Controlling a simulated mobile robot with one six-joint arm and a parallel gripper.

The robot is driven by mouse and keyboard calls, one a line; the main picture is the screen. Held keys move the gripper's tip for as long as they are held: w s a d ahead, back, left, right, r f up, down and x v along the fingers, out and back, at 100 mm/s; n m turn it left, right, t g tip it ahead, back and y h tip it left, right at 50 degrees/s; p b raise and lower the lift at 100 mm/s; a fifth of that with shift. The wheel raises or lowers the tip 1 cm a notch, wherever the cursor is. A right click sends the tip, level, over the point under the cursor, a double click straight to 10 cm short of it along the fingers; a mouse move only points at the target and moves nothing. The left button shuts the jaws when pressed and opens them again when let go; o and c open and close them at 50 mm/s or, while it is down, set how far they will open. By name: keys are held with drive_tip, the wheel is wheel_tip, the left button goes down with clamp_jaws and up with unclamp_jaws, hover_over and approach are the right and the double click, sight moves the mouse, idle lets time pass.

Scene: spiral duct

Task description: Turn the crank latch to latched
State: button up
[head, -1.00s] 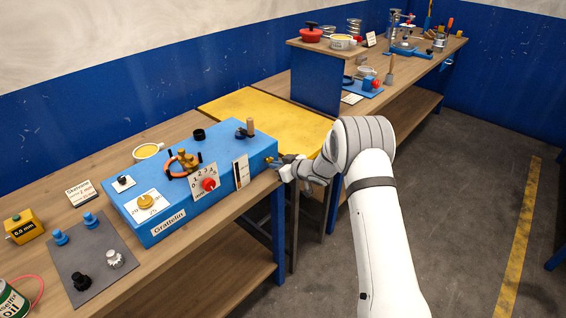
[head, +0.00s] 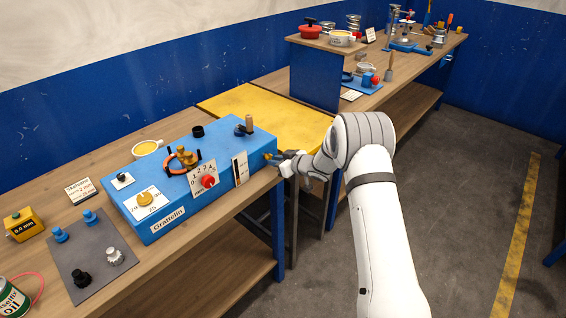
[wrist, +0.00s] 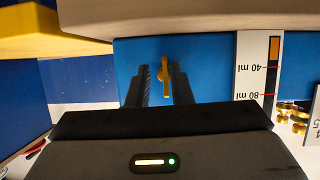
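A blue machine box (head: 155,232) labelled "Grattelin" stands on the wooden bench. My gripper (wrist: 162,86) is open, with one dark finger on each side of this lever and a gap visible on both sides. In the head view my gripper (head: 277,159) is at the box's right end and partly hides the lever. A dark crank-like part with a wooden knob (head: 249,123) stands on the box's top right. I cannot tell for sure which part is the crank latch.
The box also carries a red knob (head: 208,182), a yellow dial (head: 145,199) and a white level gauge (wrist: 255,70). A yellow table (head: 285,125) stands behind my gripper. A grey plate (head: 75,273) with several knobs lies at the left.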

drive_tip(key=shift+a+r, duration=0.45)
drive_tip(key=shift+r, duration=0.2)
drive_tip(key=f+b+v, duration=0.1)
drive_tip(key=b+v, duration=0.1)
drive_tip(key=v, duration=0.6)
drive_tip(key=shift+d+f, duration=0.2)
drive_tip(key=shift+d, duration=0.15)
drive_tip(key=shift+d+r, duration=0.1)
